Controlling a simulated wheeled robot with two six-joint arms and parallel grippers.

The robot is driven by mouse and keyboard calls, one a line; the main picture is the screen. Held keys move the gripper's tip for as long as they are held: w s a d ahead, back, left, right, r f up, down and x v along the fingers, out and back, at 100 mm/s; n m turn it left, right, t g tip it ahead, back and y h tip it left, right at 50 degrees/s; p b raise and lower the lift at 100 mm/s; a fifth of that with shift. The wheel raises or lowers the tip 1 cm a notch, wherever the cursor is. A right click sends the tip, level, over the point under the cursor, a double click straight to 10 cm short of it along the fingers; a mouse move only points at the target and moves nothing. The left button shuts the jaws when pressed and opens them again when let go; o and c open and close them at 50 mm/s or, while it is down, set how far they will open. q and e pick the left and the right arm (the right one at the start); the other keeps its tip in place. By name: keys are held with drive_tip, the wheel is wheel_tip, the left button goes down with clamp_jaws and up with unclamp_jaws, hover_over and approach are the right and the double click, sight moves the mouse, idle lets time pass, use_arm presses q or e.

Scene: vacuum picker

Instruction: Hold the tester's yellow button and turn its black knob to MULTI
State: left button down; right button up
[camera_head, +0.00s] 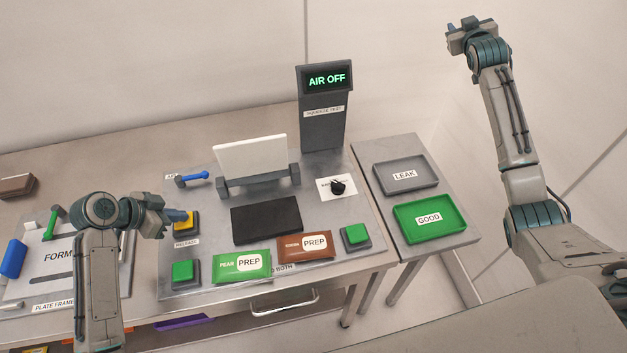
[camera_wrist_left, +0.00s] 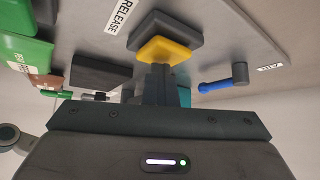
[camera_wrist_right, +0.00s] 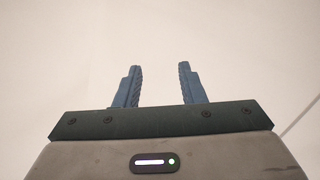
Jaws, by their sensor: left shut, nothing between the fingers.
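The yellow button (camera_head: 191,217) sits on a dark square base on the tester plate, by a label reading RELEASE. My left gripper (camera_head: 178,217) is shut and empty, its fingertips at the yellow button. In the left wrist view the yellow button (camera_wrist_left: 165,52) shows just beyond the closed fingers (camera_wrist_left: 157,75); I cannot tell whether they press it. The black knob (camera_head: 338,187) stands on a white label right of the plate's middle; its pointer setting is too small to read. My right gripper (camera_head: 469,33) is raised high at the right, open and empty (camera_wrist_right: 160,67), far from the knob.
A display (camera_head: 326,80) reads AIR OFF. A white panel (camera_head: 251,155) stands behind a black pad (camera_head: 266,220). Green buttons (camera_head: 185,272) (camera_head: 356,236), PREP packs (camera_head: 240,266) (camera_head: 305,245) and a blue-handled lever (camera_head: 192,178) surround it. LEAK (camera_head: 430,183) and GOOD (camera_head: 453,228) trays lie right.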

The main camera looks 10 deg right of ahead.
wheel_tip(320, 180, up, 8)
drive_tip(key=a+m, duration=0.2)
drive_tip(key=n+g+y, duration=1)
drive_tip(key=y, duration=0.2)
approach(339, 184)
drive_tip(key=x, duration=0.8)
drive_tip(key=shift+w+a+f, duration=0.1)
drive_tip(key=shift+a+f, duration=0.05)
drive_tip(key=shift+a, duration=0.05)
clamp_jaws()
